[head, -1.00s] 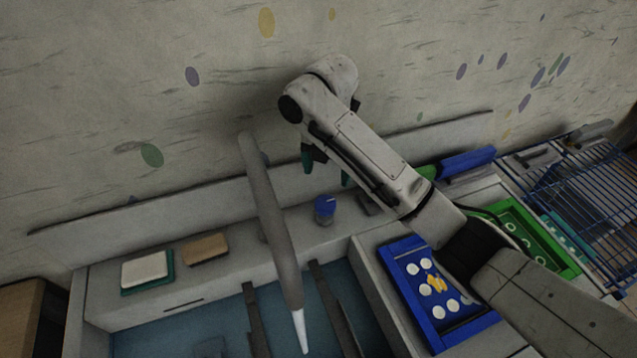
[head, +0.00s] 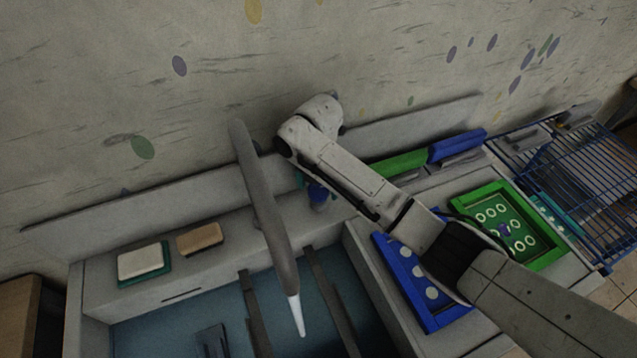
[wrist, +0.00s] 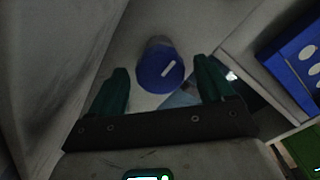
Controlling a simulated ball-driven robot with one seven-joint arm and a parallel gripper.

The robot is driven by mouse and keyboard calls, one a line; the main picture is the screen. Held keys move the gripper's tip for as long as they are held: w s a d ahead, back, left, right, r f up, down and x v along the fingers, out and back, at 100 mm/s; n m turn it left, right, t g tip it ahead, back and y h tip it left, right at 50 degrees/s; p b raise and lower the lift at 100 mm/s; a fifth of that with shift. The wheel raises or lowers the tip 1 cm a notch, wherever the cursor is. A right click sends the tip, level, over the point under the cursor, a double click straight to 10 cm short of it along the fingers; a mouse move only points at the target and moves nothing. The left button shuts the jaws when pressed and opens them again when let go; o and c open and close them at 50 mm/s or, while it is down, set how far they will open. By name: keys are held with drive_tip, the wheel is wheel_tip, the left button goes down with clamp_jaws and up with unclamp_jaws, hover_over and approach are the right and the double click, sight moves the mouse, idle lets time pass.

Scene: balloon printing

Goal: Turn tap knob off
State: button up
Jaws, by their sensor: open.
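The blue tap knob (head: 318,196) with a white mark stands on the grey ledge behind the sink, partly hidden by my arm in the head view. In the wrist view the knob (wrist: 161,70) shows from above, its white line slanting. My gripper (wrist: 163,88) is open, with its two green fingers on either side of the knob and a gap to each. I cannot tell how far the fingertips are above it. In the head view my gripper (head: 308,184) is mostly hidden behind my wrist. The grey tap spout (head: 265,200) rises left of the knob.
A blue sink basin (head: 180,330) lies in front. A white sponge (head: 141,262) and a brown block (head: 200,237) sit left on the ledge. The blue tray (head: 392,262) and green tray (head: 548,262) are right, before a blue wire rack (head: 560,165). A wall stands close behind.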

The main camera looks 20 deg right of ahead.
drive_tip(key=shift+c, duration=0.3)
drive_tip(key=c, duration=1)
drive_tip(key=shift+r+m, duration=0.1)
drive_tip(key=shift+m, duration=0.3)
drive_tip(key=m+p, duration=0.2)
drive_tip(key=m, duration=0.1)
drive_tip(key=shift+m, duration=0.4)
drive_tip(key=m, duration=1.3)
drive_tip(key=shift+m, duration=0.3)
